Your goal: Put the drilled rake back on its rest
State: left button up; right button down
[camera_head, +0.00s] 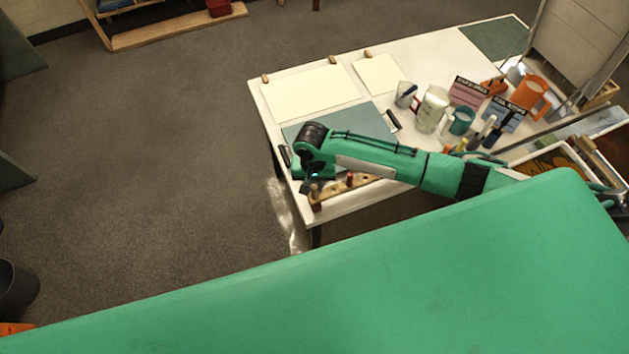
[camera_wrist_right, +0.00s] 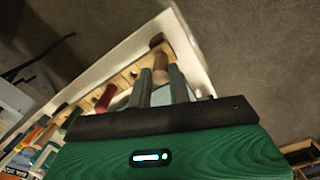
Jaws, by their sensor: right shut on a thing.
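My right gripper (camera_head: 309,184) is over the near left corner of the white table. In the right wrist view its two grey fingers (camera_wrist_right: 160,72) are shut on a tan wooden piece that I take to be the drilled rake (camera_wrist_right: 160,62). Only a small part of it shows between the fingers. A pale wooden rack with handles (camera_head: 338,190), seemingly the rest, lies along the table's near edge. It also shows in the right wrist view (camera_wrist_right: 125,80), just beyond the fingers. I cannot tell whether the rake touches it. My left gripper is not in view.
On the rack stands a red handle (camera_wrist_right: 105,97). The white table (camera_head: 258,92) holds pale sheets (camera_head: 311,94), a clear jug (camera_head: 432,110), an orange jug (camera_head: 530,93) and several bottles farther right. Open floor (camera_head: 170,150) lies to the left.

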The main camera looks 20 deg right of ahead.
jog(key=shift+f, duration=0.15)
jog(key=c, duration=1.2)
grip_release()
notch_tip(320, 180, up, 14)
jog(key=b, duration=0.3)
jog(key=shift+w, duration=0.45)
jog(key=shift+a+f, duration=0.1)
jog(key=shift+a, duration=0.05)
